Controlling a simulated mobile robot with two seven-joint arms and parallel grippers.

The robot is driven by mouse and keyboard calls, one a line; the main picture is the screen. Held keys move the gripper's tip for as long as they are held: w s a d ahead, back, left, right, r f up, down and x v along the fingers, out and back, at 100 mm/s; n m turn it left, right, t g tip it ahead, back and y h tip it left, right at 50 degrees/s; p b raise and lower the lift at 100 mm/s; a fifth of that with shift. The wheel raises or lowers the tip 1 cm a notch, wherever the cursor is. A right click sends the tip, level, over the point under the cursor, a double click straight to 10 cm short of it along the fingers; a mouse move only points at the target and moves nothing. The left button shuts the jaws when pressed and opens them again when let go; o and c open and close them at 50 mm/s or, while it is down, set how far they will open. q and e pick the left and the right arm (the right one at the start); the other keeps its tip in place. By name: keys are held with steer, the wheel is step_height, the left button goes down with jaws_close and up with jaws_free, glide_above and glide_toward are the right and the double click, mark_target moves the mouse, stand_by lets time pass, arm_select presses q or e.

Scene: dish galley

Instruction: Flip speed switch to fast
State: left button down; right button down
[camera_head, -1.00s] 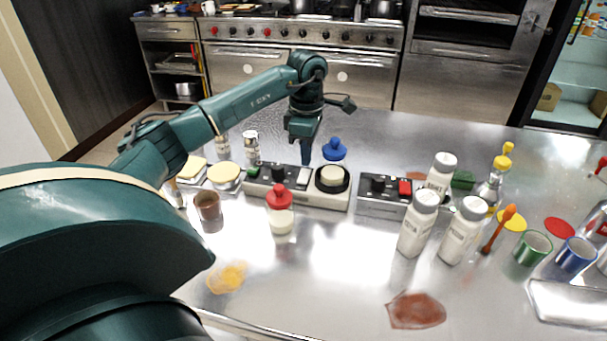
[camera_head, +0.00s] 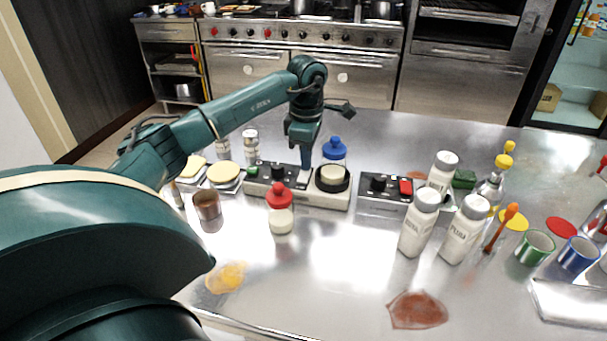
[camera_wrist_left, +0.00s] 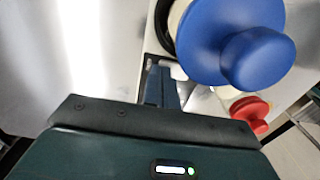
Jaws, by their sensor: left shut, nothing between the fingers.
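A pale control box (camera_head: 325,200) stands on the steel table with a green button (camera_head: 252,171), a black knob (camera_head: 278,172) and a round cream pad in a black ring (camera_head: 333,182). My left gripper (camera_head: 306,166) is shut and empty, pointing down at the top of this box, between the knob and the round pad. Its shut fingers also show in the left wrist view (camera_wrist_left: 160,88), close to the box. I cannot make out the speed switch or its position; the fingers cover that part of the box. My right gripper is not in view.
A red-capped bottle (camera_head: 280,215) stands in front of the box. A second box with a red switch (camera_head: 405,187) and white bottles (camera_head: 418,230) are to the right.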

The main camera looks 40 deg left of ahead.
arm_select(q)
steer(key=shift+f, duration=0.2)
step_height(320, 180, up, 7)
steer(key=p, duration=0.6)
stand_by(0.4)
stand_by(0.5)
